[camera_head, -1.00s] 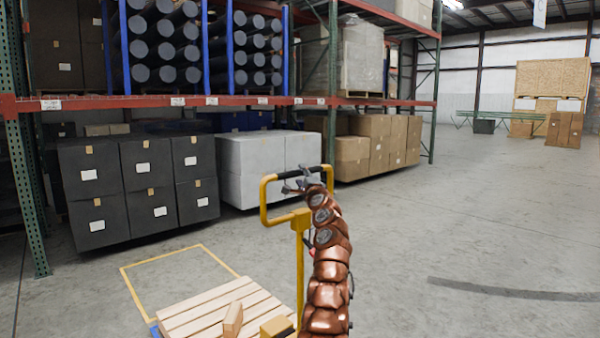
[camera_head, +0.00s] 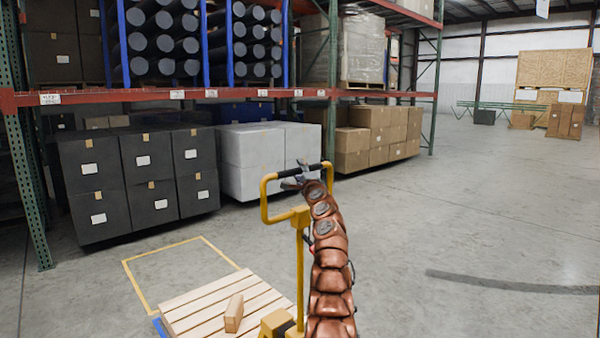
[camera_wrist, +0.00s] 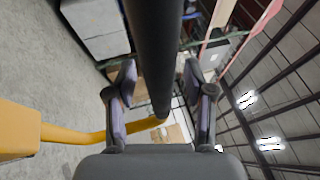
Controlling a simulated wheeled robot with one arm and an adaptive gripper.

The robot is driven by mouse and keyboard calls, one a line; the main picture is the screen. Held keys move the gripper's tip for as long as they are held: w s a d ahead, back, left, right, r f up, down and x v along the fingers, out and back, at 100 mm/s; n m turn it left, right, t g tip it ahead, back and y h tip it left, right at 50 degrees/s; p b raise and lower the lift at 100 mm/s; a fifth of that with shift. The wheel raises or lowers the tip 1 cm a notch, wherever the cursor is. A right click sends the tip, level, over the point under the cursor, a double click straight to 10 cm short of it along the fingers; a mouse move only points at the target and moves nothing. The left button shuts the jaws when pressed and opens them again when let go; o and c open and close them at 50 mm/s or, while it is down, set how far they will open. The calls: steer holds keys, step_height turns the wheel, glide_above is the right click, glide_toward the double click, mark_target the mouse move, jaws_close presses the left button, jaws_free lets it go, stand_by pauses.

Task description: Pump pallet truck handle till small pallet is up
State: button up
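The pallet truck's handle is a yellow loop (camera_head: 265,200) with a black top grip bar (camera_head: 317,166), on a yellow shaft (camera_head: 300,265). My gripper (camera_head: 292,180) is at the left part of this bar, partly hidden by the bar and my arm. In the wrist view the dark bar (camera_wrist: 158,45) passes between my two fingers (camera_wrist: 158,75). The small wooden pallet (camera_head: 195,315) is low at the bottom of the head view. Its height above the floor cannot be told.
A wooden block (camera_head: 234,313) lies on the pallet. A yellow floor outline (camera_head: 140,288) is behind it. Dark boxes (camera_head: 95,185), white boxes (camera_head: 255,160) and brown cartons (camera_head: 375,140) stand under the rack. The floor to the right is open.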

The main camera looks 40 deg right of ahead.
jaws_close()
stand_by(0.4)
steer(key=shift+s+f+b, duration=0.1)
steer(key=shift+b, duration=0.2)
